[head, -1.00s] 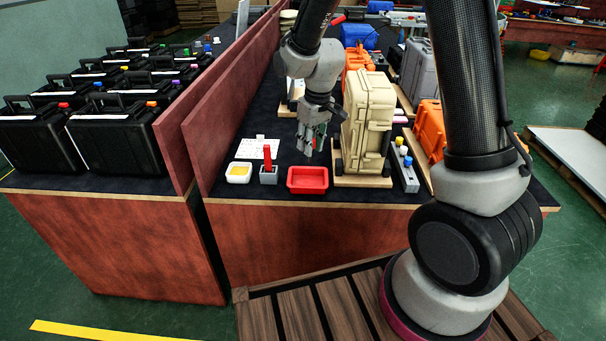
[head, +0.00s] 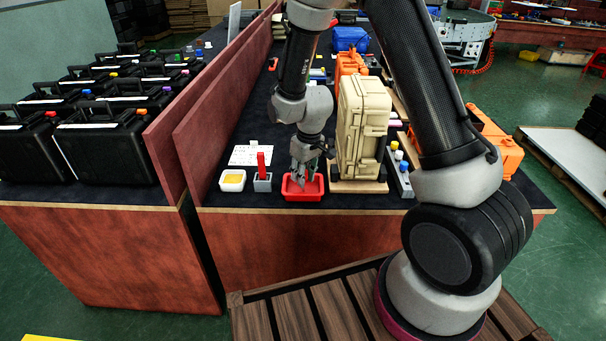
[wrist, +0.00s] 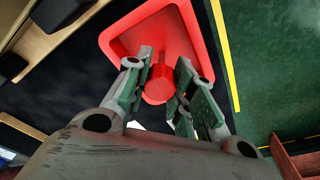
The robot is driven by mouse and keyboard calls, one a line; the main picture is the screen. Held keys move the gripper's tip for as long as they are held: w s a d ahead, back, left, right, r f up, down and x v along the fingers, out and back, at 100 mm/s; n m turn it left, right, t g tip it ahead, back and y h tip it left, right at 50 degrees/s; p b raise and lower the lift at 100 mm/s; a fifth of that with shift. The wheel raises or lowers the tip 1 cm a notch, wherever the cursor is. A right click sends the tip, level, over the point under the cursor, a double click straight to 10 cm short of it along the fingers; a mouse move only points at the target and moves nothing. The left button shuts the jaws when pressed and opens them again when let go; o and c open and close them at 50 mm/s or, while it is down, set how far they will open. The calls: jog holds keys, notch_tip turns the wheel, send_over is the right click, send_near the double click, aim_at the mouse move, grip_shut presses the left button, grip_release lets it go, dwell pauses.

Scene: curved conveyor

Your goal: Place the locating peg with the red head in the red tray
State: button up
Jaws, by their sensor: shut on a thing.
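The red tray (head: 317,191) sits near the front edge of the dark table, left of the beige case. My gripper (head: 301,181) points down at it, its fingertips inside or just above the tray's opening. In the wrist view, my gripper (wrist: 161,76) is shut on the locating peg with the red head (wrist: 158,88). The round red head faces the camera, between the fingers. The peg's far end lies toward the tray (wrist: 118,40), and I cannot tell whether it touches the floor. In the head view the fingers hide the peg.
The tall beige case (head: 362,130) stands close on the right. A grey block (head: 403,178) with blue, white and yellow heads is beyond it.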

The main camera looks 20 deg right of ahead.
jog(key=shift+f, duration=0.1)
jog(key=o, duration=0.9)
notch_tip(320, 180, up, 12)
jog(key=s, duration=0.2)
jog(key=s+d+r+m+t, duration=0.1)
jog(key=s+d+r, duration=0.3)
jog(key=r, duration=0.3)
jog(key=s+d+r+m, duration=0.1)
jog(key=s+d+r, duration=0.4)
jog(key=r, duration=0.1)
jog(key=s+d+r+m, duration=0.1)
jog(key=s+d+r, duration=0.2)
jog(key=s, duration=0.4)
jog(key=s+d+r+m+t, duration=0.1)
jog(key=s+d+r+m, duration=0.1)
jog(key=s, duration=0.6)
jog(key=shift+s+d+r+t+h, duration=0.3)
jog(key=shift+d+r+h, duration=0.1)
jog(key=shift+d+r, duration=0.05)
